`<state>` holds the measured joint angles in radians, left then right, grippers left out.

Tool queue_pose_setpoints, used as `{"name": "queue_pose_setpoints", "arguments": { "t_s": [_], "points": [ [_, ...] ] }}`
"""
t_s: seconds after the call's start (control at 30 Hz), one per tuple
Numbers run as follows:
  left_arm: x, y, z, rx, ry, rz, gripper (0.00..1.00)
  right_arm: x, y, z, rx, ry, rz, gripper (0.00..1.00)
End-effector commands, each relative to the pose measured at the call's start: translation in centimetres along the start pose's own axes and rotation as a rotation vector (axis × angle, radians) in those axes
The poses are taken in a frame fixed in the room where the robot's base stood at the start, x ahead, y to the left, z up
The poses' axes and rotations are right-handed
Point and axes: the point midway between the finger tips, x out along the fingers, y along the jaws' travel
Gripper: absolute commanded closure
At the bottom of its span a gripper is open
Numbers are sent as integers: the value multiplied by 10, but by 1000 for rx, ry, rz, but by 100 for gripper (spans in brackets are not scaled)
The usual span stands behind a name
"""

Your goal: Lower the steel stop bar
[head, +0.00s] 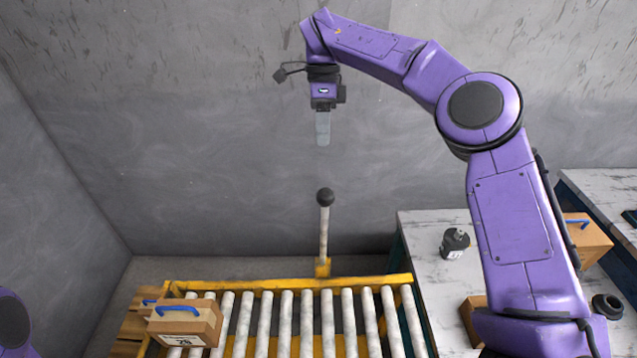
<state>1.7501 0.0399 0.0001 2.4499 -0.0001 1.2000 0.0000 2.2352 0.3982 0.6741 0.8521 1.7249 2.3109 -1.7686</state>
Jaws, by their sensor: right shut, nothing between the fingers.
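An upright lever (324,235) with a pale rod and a round black knob (325,197) stands at the back rail of a roller conveyor (352,283), in a yellow bracket. I cannot make out a separate steel stop bar. My right gripper (323,130) points down, shut and empty, above the knob in the picture and apart from it. My left gripper is out of view; only a purple part of my left arm shows at the lower left edge.
A wooden box with a blue handle (186,324) sits on the conveyor's left rollers; the other visible rollers are clear. A white-topped table (420,232) to the right holds a dark motor-like part (454,243). A grey wall (200,150) stands behind.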

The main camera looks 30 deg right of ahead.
Motion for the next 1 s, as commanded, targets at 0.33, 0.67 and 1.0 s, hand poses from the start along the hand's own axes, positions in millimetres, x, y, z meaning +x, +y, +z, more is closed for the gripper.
{"name": "queue_pose_setpoints", "arguments": {
  "t_s": [0.33, 0.67, 1.0],
  "points": [
    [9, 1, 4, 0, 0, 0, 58, 28, -1, 0, -1, 2, 4, 100],
    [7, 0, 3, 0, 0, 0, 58, 96, 0, -2, 2, 1, 5, 100],
    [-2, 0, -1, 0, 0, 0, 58, 118, 34, -2, 3, -1, 0, 100]
  ]
}}
